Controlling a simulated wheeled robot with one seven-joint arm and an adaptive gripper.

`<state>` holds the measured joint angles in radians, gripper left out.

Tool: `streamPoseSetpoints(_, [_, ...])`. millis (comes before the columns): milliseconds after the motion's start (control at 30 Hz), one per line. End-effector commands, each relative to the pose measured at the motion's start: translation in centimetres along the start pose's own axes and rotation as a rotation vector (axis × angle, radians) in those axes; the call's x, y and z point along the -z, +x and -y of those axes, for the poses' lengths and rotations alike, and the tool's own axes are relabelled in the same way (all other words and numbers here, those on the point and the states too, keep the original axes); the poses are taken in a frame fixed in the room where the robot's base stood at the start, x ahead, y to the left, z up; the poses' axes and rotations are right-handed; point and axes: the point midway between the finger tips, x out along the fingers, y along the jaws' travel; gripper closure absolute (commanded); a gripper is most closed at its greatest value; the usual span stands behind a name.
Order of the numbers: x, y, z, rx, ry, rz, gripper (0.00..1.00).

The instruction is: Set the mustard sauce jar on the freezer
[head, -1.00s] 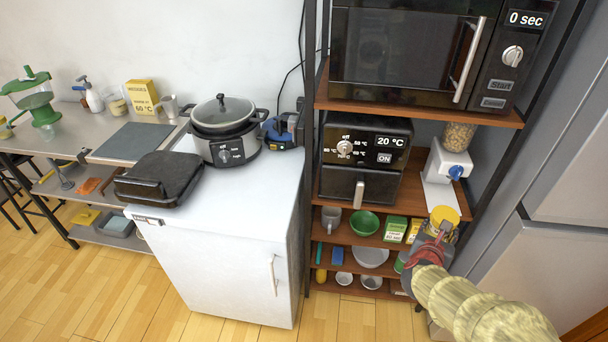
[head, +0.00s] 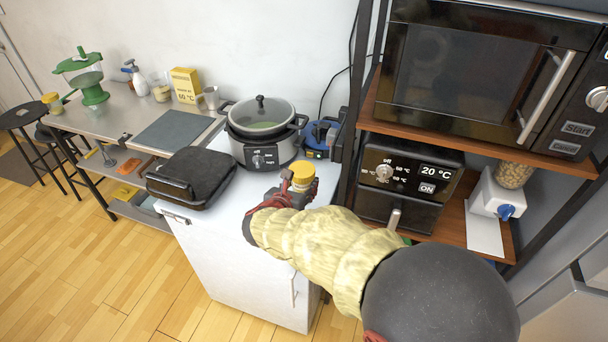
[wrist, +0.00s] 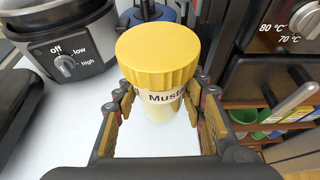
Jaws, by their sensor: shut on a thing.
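The mustard sauce jar has a yellow ribbed lid and a white label reading "Must…"; it shows in the head view (head: 302,174) and large in the wrist view (wrist: 158,70). My gripper (head: 290,192) is shut on the jar, with a finger on each side of it in the wrist view (wrist: 158,110). The jar is upright over the right part of the white freezer top (head: 225,210). I cannot tell whether its base touches the top. My arm hides part of the freezer's front and right side.
A slow cooker (head: 262,135) stands at the back of the freezer top and a black grill (head: 192,178) at its left. A blue-and-black device (head: 320,136) sits at the back right. The shelf rack with a black oven (head: 410,180) stands close on the right.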

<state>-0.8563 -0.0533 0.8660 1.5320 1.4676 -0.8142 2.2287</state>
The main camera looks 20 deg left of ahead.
Motion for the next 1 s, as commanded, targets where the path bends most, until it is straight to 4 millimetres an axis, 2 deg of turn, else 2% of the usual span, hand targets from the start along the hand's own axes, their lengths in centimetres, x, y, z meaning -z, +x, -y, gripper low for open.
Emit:
streamPoseSetpoints(100, [-0.1, -0.3, -0.6, -0.004, -0.001, 0.001, 1.0])
streamPoseSetpoints(600, [0.1, -0.3, -0.5, -0.003, 0.002, 0.001, 1.0])
streamPoseSetpoints(1000, [3.5, 1.3, -0.5, -0.003, 0.001, 0.0, 1.0])
